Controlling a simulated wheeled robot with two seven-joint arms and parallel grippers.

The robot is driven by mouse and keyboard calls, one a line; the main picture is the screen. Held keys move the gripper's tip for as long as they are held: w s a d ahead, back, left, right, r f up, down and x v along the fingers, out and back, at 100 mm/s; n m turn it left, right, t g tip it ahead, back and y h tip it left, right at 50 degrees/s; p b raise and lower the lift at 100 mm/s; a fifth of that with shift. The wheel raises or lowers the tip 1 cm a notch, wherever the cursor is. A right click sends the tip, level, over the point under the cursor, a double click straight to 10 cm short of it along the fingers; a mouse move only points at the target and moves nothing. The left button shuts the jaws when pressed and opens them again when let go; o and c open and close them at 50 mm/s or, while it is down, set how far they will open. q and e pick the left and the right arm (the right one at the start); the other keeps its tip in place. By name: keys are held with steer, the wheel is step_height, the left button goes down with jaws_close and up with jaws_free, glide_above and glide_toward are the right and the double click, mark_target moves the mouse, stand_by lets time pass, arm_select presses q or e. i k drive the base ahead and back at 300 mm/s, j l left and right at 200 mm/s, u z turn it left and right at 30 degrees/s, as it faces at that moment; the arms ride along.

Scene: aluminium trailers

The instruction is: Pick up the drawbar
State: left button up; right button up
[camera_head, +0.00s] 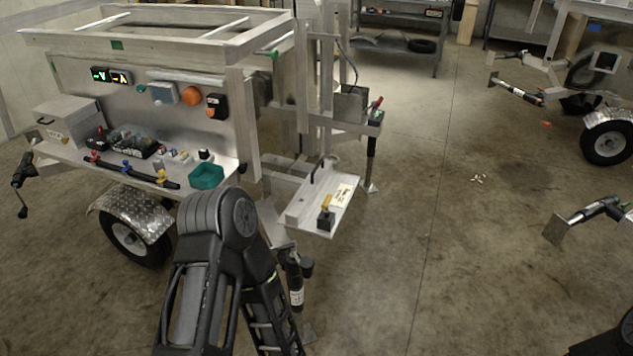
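I cannot pick out a part that is surely the drawbar. The near aluminium trailer (75,80) stands at the left, and a low metal platform (338,216) projects from its right end. A black handle and a small yellow-topped black item (326,217) are on this platform. My black arm (220,270) rises from the bottom, left of centre, bends at its elbow and runs back down out of the frame. It hides part of the trailer's lower right side. Neither gripper shows.
The trailer's side shelf holds a teal bin (206,176), a grey box (66,118) and small parts. A support leg (371,160) stands behind the platform. Another trailer's wheel (607,143) is at the right. Small white pieces (478,179) lie on otherwise open central floor.

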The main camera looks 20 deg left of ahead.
mark_target(299, 208)
steer(key=i+z, duration=0.15)
steer(key=i, duration=0.8)
